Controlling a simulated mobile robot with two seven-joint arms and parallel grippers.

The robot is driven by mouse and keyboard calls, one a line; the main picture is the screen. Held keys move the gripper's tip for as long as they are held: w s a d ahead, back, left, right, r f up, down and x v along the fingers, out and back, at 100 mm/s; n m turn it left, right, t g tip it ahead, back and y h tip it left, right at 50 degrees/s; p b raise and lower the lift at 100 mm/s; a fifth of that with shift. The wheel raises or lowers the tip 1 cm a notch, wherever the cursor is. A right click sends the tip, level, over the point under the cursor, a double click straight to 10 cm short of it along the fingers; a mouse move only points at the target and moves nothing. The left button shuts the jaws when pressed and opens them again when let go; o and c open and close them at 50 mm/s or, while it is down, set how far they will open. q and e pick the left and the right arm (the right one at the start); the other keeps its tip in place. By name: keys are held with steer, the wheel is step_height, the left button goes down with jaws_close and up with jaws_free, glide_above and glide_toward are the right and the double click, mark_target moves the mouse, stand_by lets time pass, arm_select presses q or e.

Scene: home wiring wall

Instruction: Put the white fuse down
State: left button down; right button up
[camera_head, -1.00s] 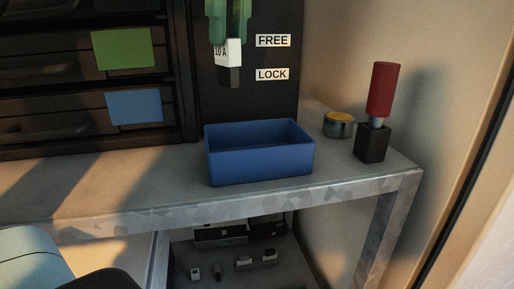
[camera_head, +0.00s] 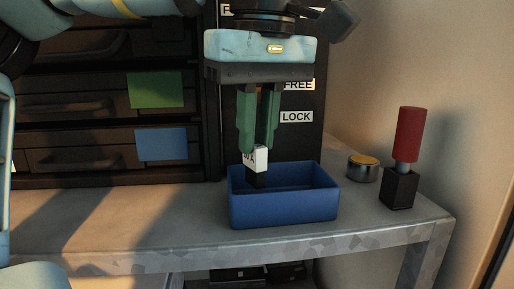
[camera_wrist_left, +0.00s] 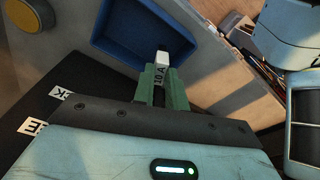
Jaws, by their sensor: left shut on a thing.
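The white fuse (camera_head: 258,159) has a dark lower end and a printed label; in the left wrist view the fuse (camera_wrist_left: 161,66) reads "10 A". My left gripper (camera_head: 259,146), with green fingers, points down and is shut on the fuse's upper part. The blue bin (camera_head: 283,210) stands on the grey shelf below. The fuse's dark end is at the level of the bin's back rim, over its left part; I cannot tell how far inside it is. In the left wrist view the bin (camera_wrist_left: 120,55) lies just past the fuse. My right gripper is not in view.
A round tin with a yellow top (camera_head: 363,167) and a red-handled tool in a black block (camera_head: 399,188) stand right of the bin. Dark drawers with green (camera_head: 157,90) and blue (camera_head: 162,144) labels are behind left. The shelf (camera_head: 120,225) left of the bin is clear.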

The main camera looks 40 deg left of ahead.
mark_target(257, 146)
arm_select(q)
steer(key=shift+f, duration=1.35)
steer(key=shift+f, duration=0.1)
steer(key=c, duration=1.4)
jaws_free()
steer(key=shift+c, duration=0.2)
